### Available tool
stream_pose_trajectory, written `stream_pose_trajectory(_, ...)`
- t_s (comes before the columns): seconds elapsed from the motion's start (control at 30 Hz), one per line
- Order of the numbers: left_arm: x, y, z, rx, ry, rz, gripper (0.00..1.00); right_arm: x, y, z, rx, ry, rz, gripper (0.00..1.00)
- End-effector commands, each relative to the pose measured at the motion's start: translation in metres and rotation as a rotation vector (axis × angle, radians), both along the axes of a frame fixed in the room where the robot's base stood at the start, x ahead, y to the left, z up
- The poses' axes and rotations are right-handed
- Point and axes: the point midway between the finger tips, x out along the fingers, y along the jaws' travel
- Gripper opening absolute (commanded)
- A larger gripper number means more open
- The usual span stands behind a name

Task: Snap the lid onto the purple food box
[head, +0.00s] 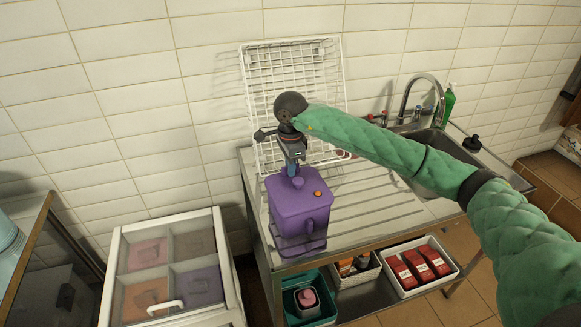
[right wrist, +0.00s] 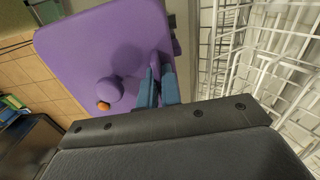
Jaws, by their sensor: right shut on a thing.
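The purple food box (head: 300,222) stands on the draining board at its left end, with a loop-like handle on its front. Its flat purple top (head: 285,189) carries an orange button (head: 318,194). My right gripper (head: 294,174) points down from above, shut on a small upright purple piece on that top. In the right wrist view, its blue fingers (right wrist: 156,88) close around this piece (right wrist: 155,66), beside a round purple knob (right wrist: 109,91) and the orange button (right wrist: 103,106). I cannot tell whether the top is seated all round. My left gripper is out of view.
A white wire rack (head: 293,50) stands behind the box against the tiled wall. The sink (head: 440,150) and tap are to the right. A glass-topped case (head: 118,260) with coloured compartments stands at lower left. Bins (head: 423,266) sit below. The board right of the box is clear.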

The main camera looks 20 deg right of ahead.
Motion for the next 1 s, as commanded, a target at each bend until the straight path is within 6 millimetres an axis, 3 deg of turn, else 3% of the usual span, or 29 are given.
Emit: stream_pose_trajectory(1.0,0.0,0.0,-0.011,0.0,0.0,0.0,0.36,0.0,0.0,-0.004,0.0,-0.001,0.0,0.0)
